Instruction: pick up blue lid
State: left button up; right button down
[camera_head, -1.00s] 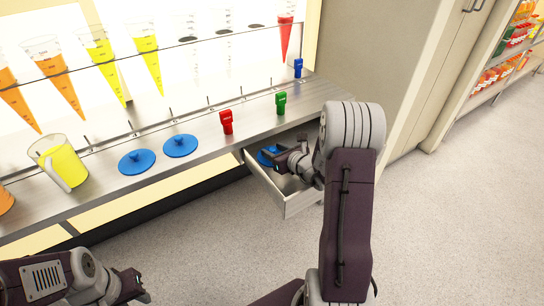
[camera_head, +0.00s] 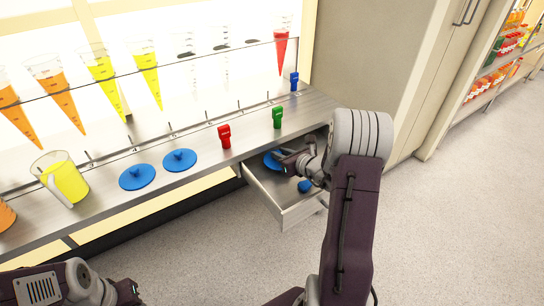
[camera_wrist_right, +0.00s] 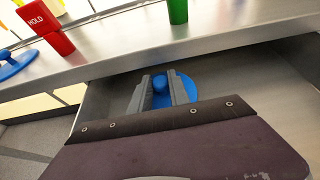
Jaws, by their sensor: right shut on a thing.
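A blue lid (camera_head: 271,161) is at the open drawer, partly hidden by my right gripper (camera_head: 283,157). In the right wrist view, the fingers of my right gripper (camera_wrist_right: 160,88) are closed around the knob of this round blue lid (camera_wrist_right: 187,86). Whether the lid touches the drawer floor is hard to tell. Two more blue lids (camera_head: 137,176) (camera_head: 179,160) lie flat on the steel counter with knobs up. My left gripper (camera_head: 128,292) is low at the left, apart from everything, its fingers too small to judge.
The open drawer (camera_head: 284,217) also holds a small blue object (camera_head: 304,186). A red tag (camera_head: 224,136) and a green tag (camera_head: 278,117) stand on the counter (camera_head: 205,160) above. A yellow-filled jug (camera_head: 68,182) stands at left. The floor (camera_head: 450,220) at right is clear.

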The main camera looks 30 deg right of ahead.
jog(key=d+p, duration=0.1)
jog(key=d, duration=0.4)
jog(key=s+d+p, duration=0.1)
jog(key=d, duration=0.3)
jog(key=s+d+p, duration=0.1)
jog(key=d, duration=0.4)
jog(key=shift+s+d, duration=0.15)
jog(key=shift+d, duration=0.15)
